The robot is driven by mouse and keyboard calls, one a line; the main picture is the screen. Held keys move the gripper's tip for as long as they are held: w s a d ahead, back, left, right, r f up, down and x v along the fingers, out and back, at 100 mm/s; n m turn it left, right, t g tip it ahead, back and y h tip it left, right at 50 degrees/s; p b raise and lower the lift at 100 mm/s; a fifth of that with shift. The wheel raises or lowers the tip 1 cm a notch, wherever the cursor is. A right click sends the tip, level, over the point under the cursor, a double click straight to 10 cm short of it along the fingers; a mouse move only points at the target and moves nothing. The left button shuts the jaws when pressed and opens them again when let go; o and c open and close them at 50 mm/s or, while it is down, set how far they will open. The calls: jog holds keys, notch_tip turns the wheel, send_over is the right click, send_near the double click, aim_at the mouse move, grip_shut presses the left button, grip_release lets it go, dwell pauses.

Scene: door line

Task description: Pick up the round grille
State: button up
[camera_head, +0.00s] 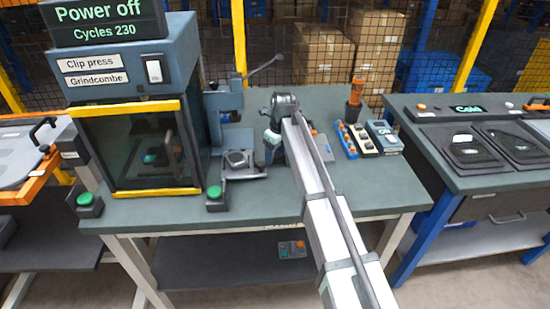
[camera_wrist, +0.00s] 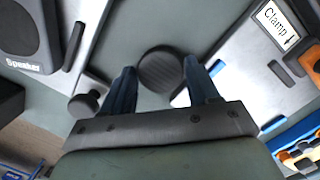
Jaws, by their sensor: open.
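The round grille (camera_wrist: 161,71) is a dark disc with a fine mesh face, in the middle of the wrist view. It lies on the grey-green bench top. My gripper (camera_wrist: 159,67) is open, with one blue finger on each side of the grille in the picture. Gaps show between the fingers and the disc; I cannot tell how far above it the fingertips are. In the head view my gripper (camera_head: 273,139) is low over the middle of the bench, and I cannot make out the grille there.
A dark speaker part (camera_wrist: 25,35) and a small dark round knob (camera_wrist: 83,104) lie left in the wrist view. In the head view the clip press (camera_head: 140,140) stands left, and trays of small parts (camera_head: 362,140) lie right.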

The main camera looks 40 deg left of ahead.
aim_at(275, 155)
jog(key=shift+c, duration=0.3)
jog(key=c, duration=0.6)
jog(key=shift+r, duration=0.25)
notch_tip(275, 155, up, 9)
jog(key=shift+s+a+r+n+g, duration=0.15)
jog(key=shift+s+a+r+n, duration=0.45)
jog(key=shift+s+a, duration=0.95)
jog(key=shift+s+a+r+n+g, duration=0.15)
jog(key=shift+s+a+n, duration=0.8)
jog(key=shift+s, duration=1.25)
jog(key=shift+s+a+r+n+g, duration=0.1)
jog(key=shift+s+a+r+n, duration=0.5)
jog(key=shift+s+a, duration=0.95)
